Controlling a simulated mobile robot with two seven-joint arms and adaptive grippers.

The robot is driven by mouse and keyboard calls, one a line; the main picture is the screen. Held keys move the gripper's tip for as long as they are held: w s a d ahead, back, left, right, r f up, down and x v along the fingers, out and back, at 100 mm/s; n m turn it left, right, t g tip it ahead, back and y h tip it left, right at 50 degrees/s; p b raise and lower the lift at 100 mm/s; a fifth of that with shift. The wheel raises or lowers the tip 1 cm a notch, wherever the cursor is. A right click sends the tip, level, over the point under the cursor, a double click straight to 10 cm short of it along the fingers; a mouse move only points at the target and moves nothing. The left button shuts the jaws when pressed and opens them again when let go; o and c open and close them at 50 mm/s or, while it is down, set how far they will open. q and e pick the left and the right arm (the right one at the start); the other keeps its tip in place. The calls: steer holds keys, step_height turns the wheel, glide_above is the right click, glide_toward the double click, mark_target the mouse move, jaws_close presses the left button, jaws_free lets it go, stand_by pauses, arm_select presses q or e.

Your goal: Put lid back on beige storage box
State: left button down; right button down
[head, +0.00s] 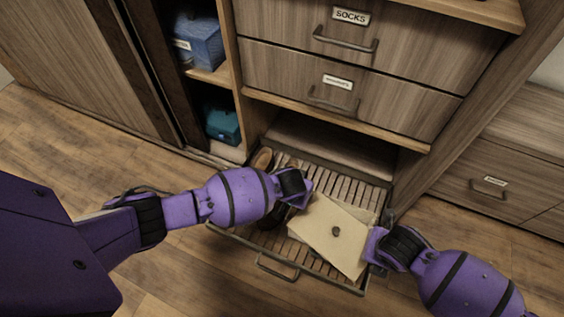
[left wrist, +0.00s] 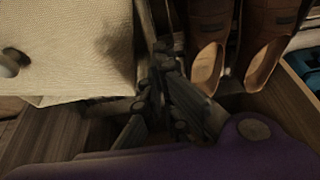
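The beige lid (head: 325,238), with a dark round knob (head: 336,231), lies over the beige storage box (head: 368,214) in the pulled-out slatted drawer. The lid looks turned askew to the box, whose edges show beside it; whether it is seated I cannot tell. My left gripper (head: 302,194) is at the lid's upper left edge. In the left wrist view its dark fingers (left wrist: 165,100) are close beside the beige surface (left wrist: 75,45); their grip is unclear. My right gripper (head: 374,246) is at the lid's right edge, its fingertips mostly hidden.
Brown shoes (head: 263,160) stand in the drawer (head: 280,269) left of the box; they also show in the left wrist view (left wrist: 208,65). Closed labelled drawers (head: 350,75) hang above. A blue box (head: 198,42) and a teal box (head: 223,124) sit on shelves at left.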

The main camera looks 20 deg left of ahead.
mark_target(363, 263)
arm_select(q)
steer(key=shift+w+a+r, duration=0.1)
steer(key=shift+w+a, duration=0.05)
steer(key=shift+w, duration=0.5)
steer(key=shift+w+a+r, duration=0.1)
steer(key=shift+w, duration=0.5)
arm_select(e)
steer(key=shift+s+f, duration=0.1)
steer(key=shift+f, duration=0.25)
